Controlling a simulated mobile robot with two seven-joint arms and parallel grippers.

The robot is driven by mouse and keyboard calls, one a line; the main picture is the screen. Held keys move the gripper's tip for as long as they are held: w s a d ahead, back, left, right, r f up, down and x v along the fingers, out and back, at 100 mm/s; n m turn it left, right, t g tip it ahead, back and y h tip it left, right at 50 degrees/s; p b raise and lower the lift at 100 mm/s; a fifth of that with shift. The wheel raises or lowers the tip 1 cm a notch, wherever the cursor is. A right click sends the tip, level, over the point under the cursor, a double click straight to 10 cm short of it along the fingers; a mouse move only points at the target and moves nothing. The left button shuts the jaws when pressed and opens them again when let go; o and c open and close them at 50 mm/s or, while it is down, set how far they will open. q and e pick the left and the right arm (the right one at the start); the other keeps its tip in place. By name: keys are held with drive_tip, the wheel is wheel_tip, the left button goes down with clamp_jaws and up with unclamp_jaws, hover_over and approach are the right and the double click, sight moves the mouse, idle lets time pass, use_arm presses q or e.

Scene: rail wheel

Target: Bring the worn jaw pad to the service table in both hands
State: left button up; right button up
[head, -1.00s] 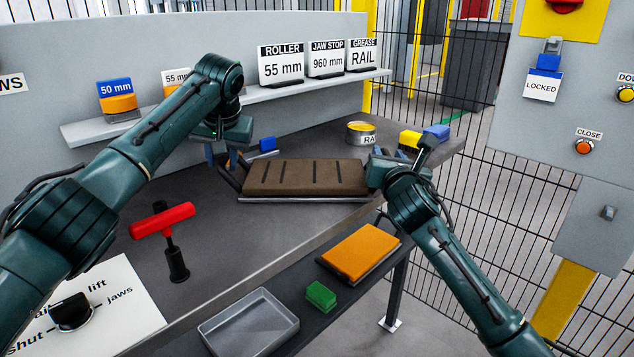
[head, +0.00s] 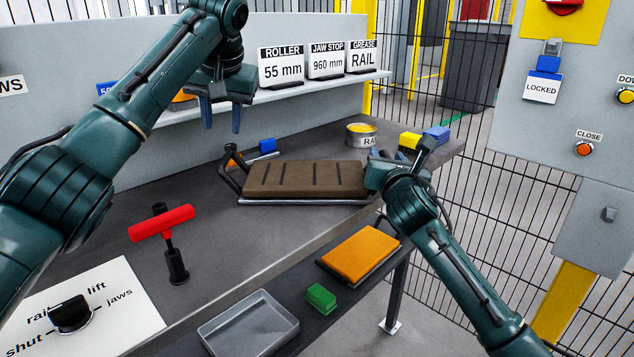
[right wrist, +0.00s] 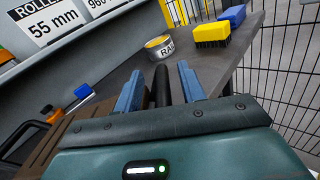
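The worn jaw pad (head: 305,180), a brown grooved slab, lies on a tray with dark bar handles on the grey table. Its left handle (head: 228,172) is free. My left gripper (head: 221,120) is open and empty, fingers pointing down, well above that handle. My right gripper (head: 385,165) is at the tray's right end. In the right wrist view its two blue fingers (right wrist: 160,90) stand apart on either side of the dark handle bar (right wrist: 162,87), with small gaps visible. The pad's edge (right wrist: 45,150) also shows there.
A grease tin (head: 361,135) and yellow and blue brushes (head: 410,140) stand behind the right end. A red T-handled tool (head: 165,230) stands at the front left. An orange pad (head: 360,253), a green block (head: 321,297) and a grey tray (head: 248,322) lie on the lower shelf.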

drive_tip(key=s, duration=1.2)
drive_tip(key=shift+s+a, duration=0.1)
drive_tip(key=s, duration=0.8)
drive_tip(key=shift+s, duration=0.4)
idle(0.3)
drive_tip(key=shift+s, duration=0.1)
idle(0.4)
